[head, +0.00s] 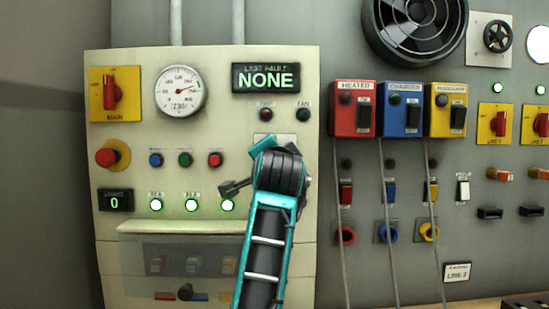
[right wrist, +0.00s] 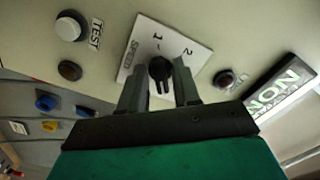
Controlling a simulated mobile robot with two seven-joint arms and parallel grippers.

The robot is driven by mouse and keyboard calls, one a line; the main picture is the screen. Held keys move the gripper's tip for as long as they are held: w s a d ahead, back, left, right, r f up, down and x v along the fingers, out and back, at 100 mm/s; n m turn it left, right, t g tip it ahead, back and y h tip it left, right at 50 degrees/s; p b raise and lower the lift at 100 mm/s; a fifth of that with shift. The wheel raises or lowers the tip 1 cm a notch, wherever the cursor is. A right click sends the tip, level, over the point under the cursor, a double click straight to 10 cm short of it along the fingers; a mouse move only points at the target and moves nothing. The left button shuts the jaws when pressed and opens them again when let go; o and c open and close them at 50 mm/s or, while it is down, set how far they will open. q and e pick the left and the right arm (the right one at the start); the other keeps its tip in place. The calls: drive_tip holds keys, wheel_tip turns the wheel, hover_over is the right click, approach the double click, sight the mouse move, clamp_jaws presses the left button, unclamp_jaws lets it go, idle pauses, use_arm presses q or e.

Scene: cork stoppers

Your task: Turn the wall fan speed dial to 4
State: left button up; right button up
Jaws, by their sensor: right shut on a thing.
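The fan speed dial is a black knob (right wrist: 160,70) on a white plate (right wrist: 138,50) in the right wrist view. The plate reads SPEED, and the numbers 1 and 2 show; the rest of the scale is hidden. I cannot tell which number the knob points at. My right gripper (right wrist: 161,84) has one finger on each side of the knob and is shut on it. My left gripper is in neither view.
The beige panel also holds a NONE display (head: 266,78), a gauge (head: 181,91), a red rotary switch (head: 110,92) and several buttons. A shelf (head: 170,227) juts out below. The round black fan (head: 415,27) is at upper right, above three coloured switch boxes.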

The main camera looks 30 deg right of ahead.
drive_tip(key=shift+m, duration=0.7)
drive_tip(key=o, duration=0.7)
drive_tip(key=shift+o, duration=0.2)
drive_tip(key=shift+s, duration=0.1)
